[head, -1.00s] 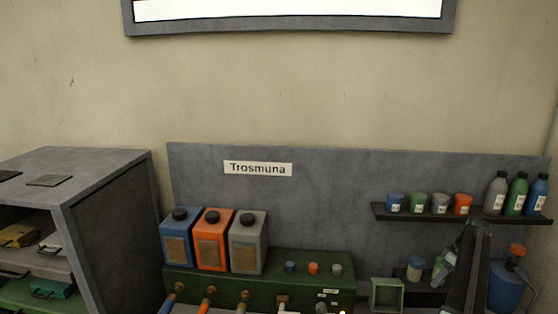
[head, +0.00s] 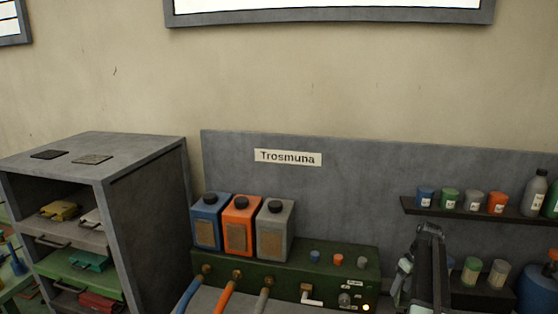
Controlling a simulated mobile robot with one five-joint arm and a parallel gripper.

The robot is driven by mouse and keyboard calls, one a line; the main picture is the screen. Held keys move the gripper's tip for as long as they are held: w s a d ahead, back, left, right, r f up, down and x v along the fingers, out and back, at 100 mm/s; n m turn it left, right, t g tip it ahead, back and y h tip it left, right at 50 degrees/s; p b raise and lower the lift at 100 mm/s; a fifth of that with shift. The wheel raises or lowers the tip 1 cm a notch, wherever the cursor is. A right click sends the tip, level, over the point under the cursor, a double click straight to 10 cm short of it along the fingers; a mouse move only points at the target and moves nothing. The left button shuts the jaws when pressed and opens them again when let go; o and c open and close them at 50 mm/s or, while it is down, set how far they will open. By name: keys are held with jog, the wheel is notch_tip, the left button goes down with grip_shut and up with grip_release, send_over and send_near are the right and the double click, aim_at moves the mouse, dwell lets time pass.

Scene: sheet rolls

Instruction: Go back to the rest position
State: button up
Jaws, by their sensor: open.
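My dark arm rises at the lower right of the head view, in front of the grey back panel (head: 330,190). My gripper (head: 403,273) shows as a small pale grey part at the left side of the arm. It is open, and I see nothing held in it. Its fingertips are small and partly hidden by the arm. It appears in front of the panel, right of the green machine (head: 240,268).
Blue (head: 207,225), orange (head: 240,228) and grey (head: 275,232) canisters stand on the machine. A wall shelf (head: 470,214) with pots and bottles is at right, with jars (head: 498,272) below. An open cabinet (head: 145,225) with cases stands at left. A blue container (head: 535,288) is partly cut off.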

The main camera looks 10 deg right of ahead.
jog(key=s+a+f+b, duration=0.2)
jog(key=a, duration=1.2)
jog(key=s+a+f+m+h+b, duration=0.1)
jog(key=s+a+f+b, duration=0.1)
jog(key=a, duration=1.3)
jog(key=s+a+f+m+h+b, duration=0.1)
jog(key=s+a+f+b, duration=0.2)
jog(key=a, duration=1.1)
jog(key=shift+a+f+g, duration=0.3)
jog(key=shift+a+f, duration=0.05)
jog(key=shift+f, duration=0.4)
